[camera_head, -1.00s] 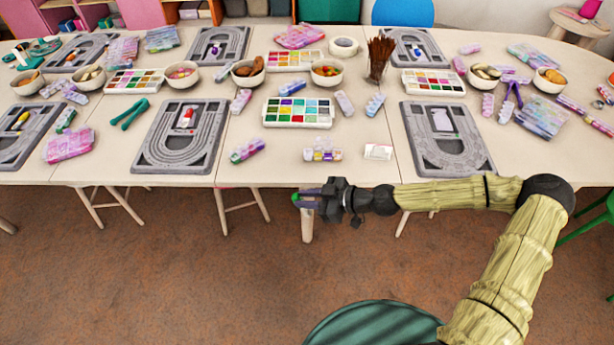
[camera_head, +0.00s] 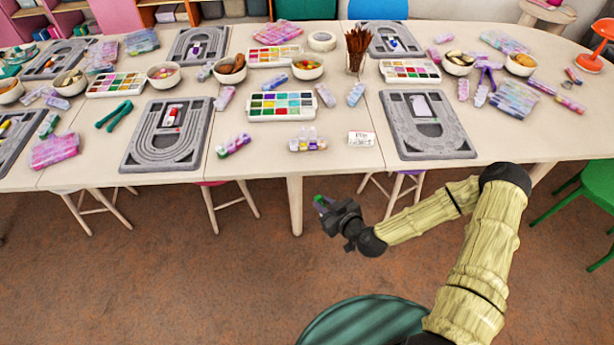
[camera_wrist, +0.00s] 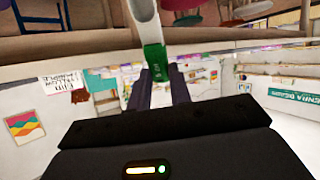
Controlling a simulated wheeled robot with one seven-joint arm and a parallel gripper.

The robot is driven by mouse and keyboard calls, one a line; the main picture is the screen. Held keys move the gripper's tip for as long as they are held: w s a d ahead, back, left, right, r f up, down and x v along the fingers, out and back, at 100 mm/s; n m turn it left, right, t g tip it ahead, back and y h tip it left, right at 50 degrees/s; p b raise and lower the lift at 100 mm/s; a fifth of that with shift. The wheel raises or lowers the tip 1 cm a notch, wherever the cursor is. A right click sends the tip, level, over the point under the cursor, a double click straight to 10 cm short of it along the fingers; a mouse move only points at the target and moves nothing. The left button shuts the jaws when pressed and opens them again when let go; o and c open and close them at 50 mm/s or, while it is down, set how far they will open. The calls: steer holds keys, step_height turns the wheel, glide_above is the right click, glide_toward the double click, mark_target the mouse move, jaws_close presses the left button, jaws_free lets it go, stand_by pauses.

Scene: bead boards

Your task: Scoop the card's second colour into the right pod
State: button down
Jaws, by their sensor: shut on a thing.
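My gripper (camera_head: 324,204) is in front of the table's near edge, over the floor. It is shut on a green and white tool (camera_wrist: 154,60), seen close up in the wrist view, which looks like a scoop; its far end is cut off there. The small white card (camera_head: 361,139) with red and dark writing lies near the table's front edge; its words are too small to read. Left of it is a clear holder with small pods (camera_head: 308,143); their contents are unclear. Behind is a white tray of several coloured bead compartments (camera_head: 282,106).
Grey bead boards lie at right (camera_head: 427,125) and left (camera_head: 168,134). A cup of brown sticks (camera_head: 356,52), bowls (camera_head: 307,68) and bead boxes crowd the table (camera_head: 330,166). Stools stand under the front edge. A green chair (camera_head: 590,205) is at right.

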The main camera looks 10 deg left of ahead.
steer(key=d+f+m+t+h, duration=0.1)
steer(key=d+m+h, duration=0.3)
steer(key=d, duration=0.5)
steer(key=d+f+m+t+h, duration=0.1)
steer(key=d+m+h, duration=0.3)
steer(key=d, duration=0.6)
steer(key=shift+f+m+t+h, duration=0.3)
steer(key=shift+t+h, duration=0.3)
steer(key=shift+t, duration=0.2)
steer(key=shift+w+d, duration=0.1)
steer(key=shift+d, duration=0.05)
